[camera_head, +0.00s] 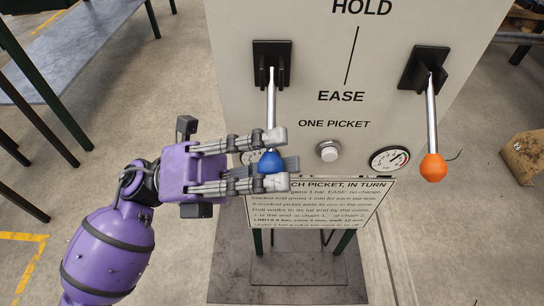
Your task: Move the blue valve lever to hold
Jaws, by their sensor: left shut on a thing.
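The blue valve lever's ball knob (269,161) hangs at the lower end of its metal rod (271,105), which points down from a black bracket (272,64) on the panel (235,20). My left gripper (274,160) comes in from the left, with its grey fingers shut around the blue knob. The panel carries the word HOLD (362,8) at the top and EASE (341,97) lower down, joined by a line. The lever's knob is below the level of EASE. My right gripper is not in view.
A second lever with an orange knob (433,167) hangs down at the panel's right. A round button (327,151) and a gauge (389,160) sit between the levers. A text plate (320,212) is below. A grey bench (75,45) stands at upper left.

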